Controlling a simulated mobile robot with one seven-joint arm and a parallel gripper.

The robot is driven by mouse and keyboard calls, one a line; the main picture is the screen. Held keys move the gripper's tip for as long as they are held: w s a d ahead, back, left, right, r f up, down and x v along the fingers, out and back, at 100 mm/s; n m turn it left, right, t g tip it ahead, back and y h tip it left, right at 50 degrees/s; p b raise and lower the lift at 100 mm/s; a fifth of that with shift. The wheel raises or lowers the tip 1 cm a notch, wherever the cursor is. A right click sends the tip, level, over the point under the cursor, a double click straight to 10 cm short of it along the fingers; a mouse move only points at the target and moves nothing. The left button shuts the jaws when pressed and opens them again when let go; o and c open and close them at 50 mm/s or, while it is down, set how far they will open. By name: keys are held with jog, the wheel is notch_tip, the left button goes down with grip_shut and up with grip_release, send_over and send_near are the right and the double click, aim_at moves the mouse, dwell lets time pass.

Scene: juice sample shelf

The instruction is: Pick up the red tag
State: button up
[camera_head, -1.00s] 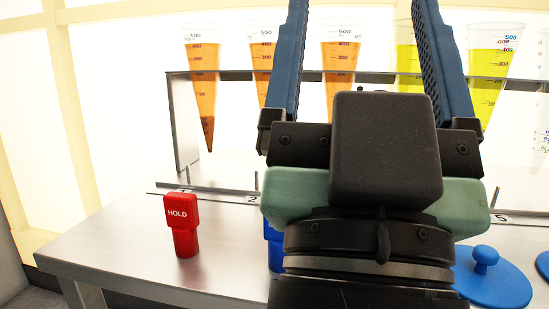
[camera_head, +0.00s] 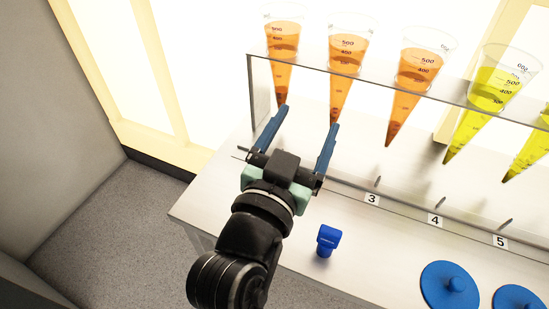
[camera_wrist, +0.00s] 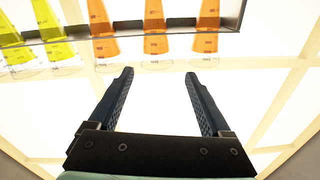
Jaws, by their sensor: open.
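The red tag is not visible in either current view; my arm and gripper cover part of the table's left end in the head view. My gripper (camera_head: 309,116) is open and empty, its two blue fingers spread and pointing toward the left part of the cone rack. In the wrist view the open fingers (camera_wrist: 159,73) have nothing between them but the bright wall panel.
A blue tag (camera_head: 328,240) stands on the table (camera_head: 352,262), right of my gripper. Orange cones (camera_head: 415,85) and yellow cones (camera_head: 488,100) hang in the rack (camera_head: 390,83) behind. Blue round lids (camera_head: 449,287) lie at front right.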

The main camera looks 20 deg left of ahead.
jog(key=s+a+f+g+p, duration=0.1)
jog(key=s+f, duration=0.1)
jog(key=s+a+f+g+p, duration=0.1)
jog(key=s+f+p, duration=0.1)
jog(key=f, duration=0.1)
jog(key=s+a+f+g+p, duration=0.1)
jog(key=s+f, duration=0.1)
jog(key=shift+a+f+n, duration=0.15)
jog(key=shift+n, duration=0.15)
jog(key=s+a+f+g+p, duration=0.1)
jog(key=s+f+g+p, duration=0.1)
jog(key=s+f+p, duration=0.35)
jog(key=shift+n, duration=0.3)
jog(key=w+f+b, duration=0.1)
jog(key=w+f, duration=0.3)
jog(key=shift+w, duration=0.15)
jog(key=x, duration=0.5)
jog(key=shift+w+r, duration=0.1)
jog(key=shift+w, duration=0.05)
grip_shut()
